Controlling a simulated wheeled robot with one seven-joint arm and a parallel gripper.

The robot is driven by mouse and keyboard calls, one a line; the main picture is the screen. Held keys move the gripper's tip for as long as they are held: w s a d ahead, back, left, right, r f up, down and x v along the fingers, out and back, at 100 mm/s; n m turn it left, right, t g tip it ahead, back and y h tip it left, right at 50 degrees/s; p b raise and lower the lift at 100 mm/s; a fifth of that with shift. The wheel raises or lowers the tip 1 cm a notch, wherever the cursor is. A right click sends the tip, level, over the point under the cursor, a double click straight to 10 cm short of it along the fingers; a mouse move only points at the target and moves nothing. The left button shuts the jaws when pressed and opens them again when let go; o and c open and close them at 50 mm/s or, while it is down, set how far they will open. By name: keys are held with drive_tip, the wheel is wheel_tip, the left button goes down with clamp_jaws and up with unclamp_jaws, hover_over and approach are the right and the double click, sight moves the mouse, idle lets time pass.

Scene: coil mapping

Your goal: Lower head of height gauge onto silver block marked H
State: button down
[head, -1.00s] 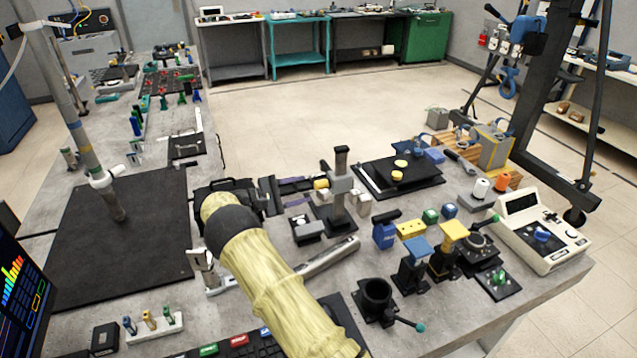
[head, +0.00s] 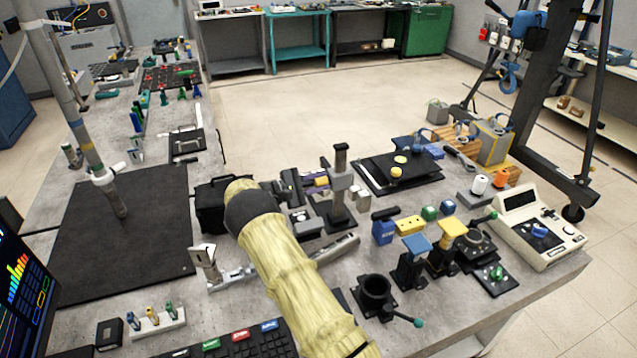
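The height gauge (head: 341,182) stands upright right of the picture's middle, with a dark column and a grey head partway up it. A small silver block (head: 308,226) sits on a dark base just left of the gauge's foot. No H can be read on it at this size.
A black plate (head: 370,178) with yellow discs lies behind the gauge. Blue and yellow-topped stands (head: 418,245) and a black cup-shaped fixture (head: 374,292) crowd the front right. A black box (head: 209,208) is left of my arm. The dark mat (head: 150,240) is mostly clear.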

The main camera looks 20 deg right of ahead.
wheel_tip(320, 180, down, 4)
drive_tip(key=b, duration=0.3)
drive_tip(key=shift+f, duration=0.15)
drive_tip(key=c, duration=1.2)
unclamp_jaws()
drive_tip(key=a+b, duration=0.2)
drive_tip(key=a, duration=1)
